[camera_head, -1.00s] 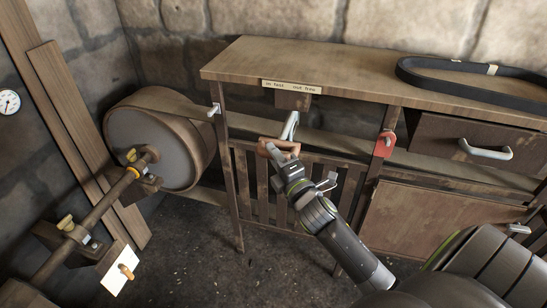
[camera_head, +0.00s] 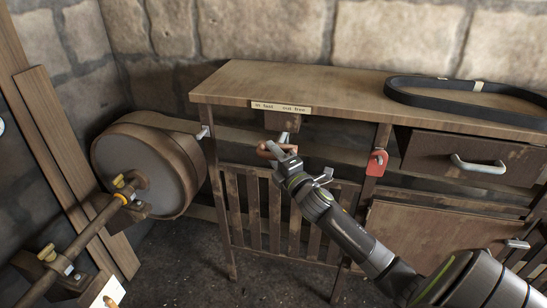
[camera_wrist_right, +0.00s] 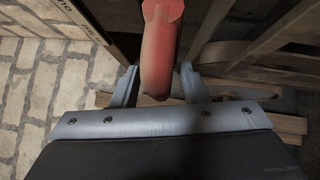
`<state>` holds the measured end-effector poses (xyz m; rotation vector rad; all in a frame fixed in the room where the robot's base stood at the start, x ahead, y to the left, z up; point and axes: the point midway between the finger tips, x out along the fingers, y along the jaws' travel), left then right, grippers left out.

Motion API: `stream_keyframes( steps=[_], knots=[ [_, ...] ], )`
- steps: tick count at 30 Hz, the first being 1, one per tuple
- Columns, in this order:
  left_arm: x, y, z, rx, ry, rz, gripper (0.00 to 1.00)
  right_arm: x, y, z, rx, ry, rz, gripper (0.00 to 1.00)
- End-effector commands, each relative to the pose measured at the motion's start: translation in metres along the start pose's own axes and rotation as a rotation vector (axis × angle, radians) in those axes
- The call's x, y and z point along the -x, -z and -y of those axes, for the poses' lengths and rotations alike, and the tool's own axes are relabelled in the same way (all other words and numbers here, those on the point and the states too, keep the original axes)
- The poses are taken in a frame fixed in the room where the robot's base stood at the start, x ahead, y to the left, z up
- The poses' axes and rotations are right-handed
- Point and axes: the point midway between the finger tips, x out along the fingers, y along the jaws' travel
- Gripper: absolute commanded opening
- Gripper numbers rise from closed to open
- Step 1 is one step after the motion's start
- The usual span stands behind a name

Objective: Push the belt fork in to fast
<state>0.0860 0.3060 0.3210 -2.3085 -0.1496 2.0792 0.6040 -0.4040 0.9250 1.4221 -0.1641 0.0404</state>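The belt fork's reddish handle (camera_head: 269,150) sits under the bench front, below a label strip (camera_head: 281,107) reading "in fast" and "out free". Its metal rod (camera_head: 284,137) shows just behind my right gripper (camera_head: 279,154). In the right wrist view the orange-red handle (camera_wrist_right: 160,45) runs between the two fingers of my right gripper (camera_wrist_right: 158,88), which are close along both its sides. The gripper looks shut on it. My left gripper is not in view.
A dark loose belt (camera_head: 400,92) lies on the bench top (camera_head: 300,84). A red tag (camera_head: 377,163) hangs on the bench front, left of a drawer (camera_head: 440,157). A slatted panel (camera_head: 240,205) stands below the handle. A shaft (camera_head: 95,227) stands in front of the drum.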

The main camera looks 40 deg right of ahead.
Motion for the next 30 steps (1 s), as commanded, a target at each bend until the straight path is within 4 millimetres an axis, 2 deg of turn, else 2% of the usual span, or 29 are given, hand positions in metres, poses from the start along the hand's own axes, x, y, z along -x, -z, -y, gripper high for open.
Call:
stream_keyframes(
  steps=[9,14,22,30],
  knots=[
    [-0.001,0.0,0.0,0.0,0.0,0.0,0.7,0.002,0.001,0.001,-0.001,0.0,-0.002,0.42],
    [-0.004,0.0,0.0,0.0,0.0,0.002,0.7,0.015,0.001,0.003,0.001,0.001,-0.003,0.42],
    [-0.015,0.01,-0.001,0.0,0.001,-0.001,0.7,0.067,0.001,0.005,0.003,0.003,-0.003,0.42],
    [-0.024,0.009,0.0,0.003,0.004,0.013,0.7,0.121,0.001,0.004,0.003,0.003,-0.003,0.42]
  ],
)
